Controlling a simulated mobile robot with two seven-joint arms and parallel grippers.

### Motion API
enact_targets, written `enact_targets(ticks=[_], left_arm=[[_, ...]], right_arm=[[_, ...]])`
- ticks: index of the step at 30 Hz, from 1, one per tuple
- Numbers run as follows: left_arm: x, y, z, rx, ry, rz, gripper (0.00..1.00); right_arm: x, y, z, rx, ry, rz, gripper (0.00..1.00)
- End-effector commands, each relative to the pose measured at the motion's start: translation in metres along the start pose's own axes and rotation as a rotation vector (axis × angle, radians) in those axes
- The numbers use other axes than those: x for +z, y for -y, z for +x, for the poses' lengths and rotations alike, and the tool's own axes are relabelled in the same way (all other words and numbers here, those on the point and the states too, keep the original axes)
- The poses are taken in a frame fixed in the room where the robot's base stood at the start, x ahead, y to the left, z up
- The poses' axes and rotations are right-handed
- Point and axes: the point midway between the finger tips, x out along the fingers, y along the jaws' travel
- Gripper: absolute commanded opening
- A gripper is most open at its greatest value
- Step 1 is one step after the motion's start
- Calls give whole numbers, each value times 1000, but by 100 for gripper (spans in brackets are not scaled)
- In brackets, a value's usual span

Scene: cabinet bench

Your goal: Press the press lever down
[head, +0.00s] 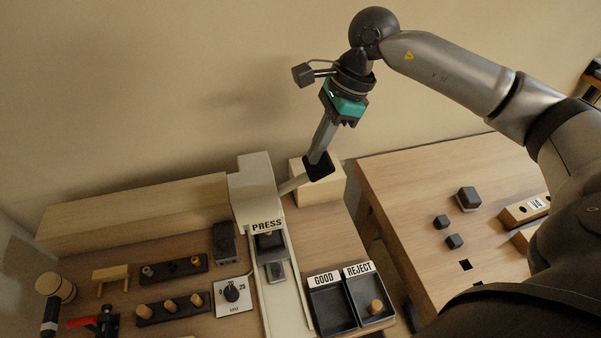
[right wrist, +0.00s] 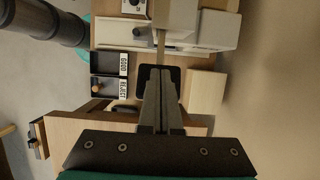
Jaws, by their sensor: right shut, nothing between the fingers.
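The press (head: 257,190) is a pale upright housing labelled PRESS on the bench. Its lever (head: 294,183) is a thin bar from the housing's right side, rising slightly to a black pad (head: 318,167) at its end. In the right wrist view the lever bar (right wrist: 161,45) and the black pad (right wrist: 174,74) lie straight ahead of the fingers. My right gripper (head: 321,153) is shut and empty, pointing down over the pad. Its fingertips overlap the pad in both views; I cannot tell whether they touch it. My left gripper is not in view.
A pale wooden block (head: 330,188) stands behind and below the pad. GOOD and REJECT trays (head: 335,318) sit in front, with a wooden peg in REJECT. A dial (head: 232,292) and peg racks stand left. A second table (head: 400,190) is at right, beyond a gap.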

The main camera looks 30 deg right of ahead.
Motion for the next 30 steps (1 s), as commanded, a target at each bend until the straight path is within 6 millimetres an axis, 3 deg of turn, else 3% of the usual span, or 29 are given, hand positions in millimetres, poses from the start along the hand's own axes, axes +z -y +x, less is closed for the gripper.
enact_targets(ticks=[20, 30], left_arm=[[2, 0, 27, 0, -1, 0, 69], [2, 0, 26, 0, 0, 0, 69]], right_arm=[[-17, 0, 22, 2, 0, 1, 0], [-18, 0, 21, 2, -1, 1, 0]])
